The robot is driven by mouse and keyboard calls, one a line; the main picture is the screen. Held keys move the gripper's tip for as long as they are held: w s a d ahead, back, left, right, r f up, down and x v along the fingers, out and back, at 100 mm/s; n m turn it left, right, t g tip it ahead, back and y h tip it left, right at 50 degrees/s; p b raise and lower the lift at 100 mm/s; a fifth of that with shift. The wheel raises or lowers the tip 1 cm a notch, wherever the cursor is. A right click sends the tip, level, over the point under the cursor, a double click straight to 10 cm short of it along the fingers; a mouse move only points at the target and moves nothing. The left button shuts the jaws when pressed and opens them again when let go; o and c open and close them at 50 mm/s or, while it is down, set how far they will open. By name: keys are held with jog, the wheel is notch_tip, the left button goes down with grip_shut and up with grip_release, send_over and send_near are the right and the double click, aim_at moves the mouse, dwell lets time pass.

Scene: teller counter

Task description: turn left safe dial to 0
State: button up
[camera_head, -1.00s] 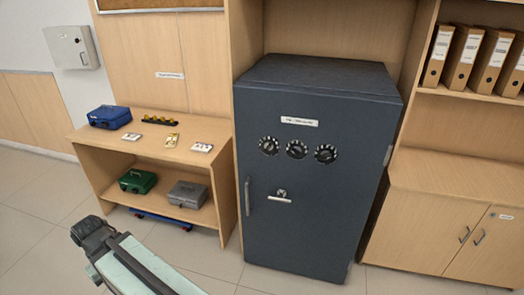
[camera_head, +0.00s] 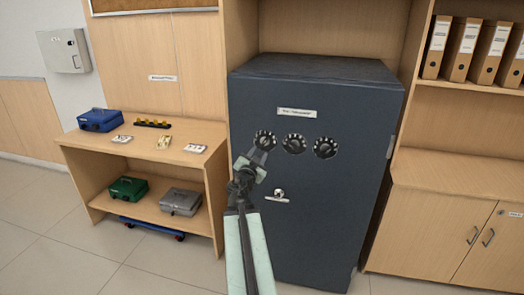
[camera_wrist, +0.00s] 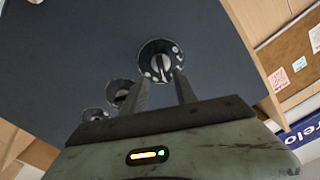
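The dark grey safe (camera_head: 315,195) has a row of three black dials with pale marks on its door. The left dial (camera_head: 265,140) is partly covered by my gripper (camera_head: 257,156). In the wrist view the left dial (camera_wrist: 160,58) has a pale centre knob and lies just beyond my fingertips. My gripper (camera_wrist: 162,78) is open, with one finger on each side of that knob's line. I cannot tell whether the fingers touch it. The dial's exact reading is too small to make out. The middle dial (camera_head: 294,144) and right dial (camera_head: 325,148) are clear of my gripper.
A T-shaped handle (camera_head: 277,195) sits below the dials. A wooden shelf unit (camera_head: 150,160) with cash boxes stands at the left. A wooden cabinet (camera_head: 440,215) stands close on the right. The floor in front is clear.

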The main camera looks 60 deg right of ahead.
aim_at(263, 144)
jog(key=x, duration=0.7)
jog(key=shift+w+d, duration=0.25)
jog(key=shift+d, duration=0.1)
grip_shut()
jog(key=shift+a, duration=0.25)
jog(key=shift+d, duration=0.2)
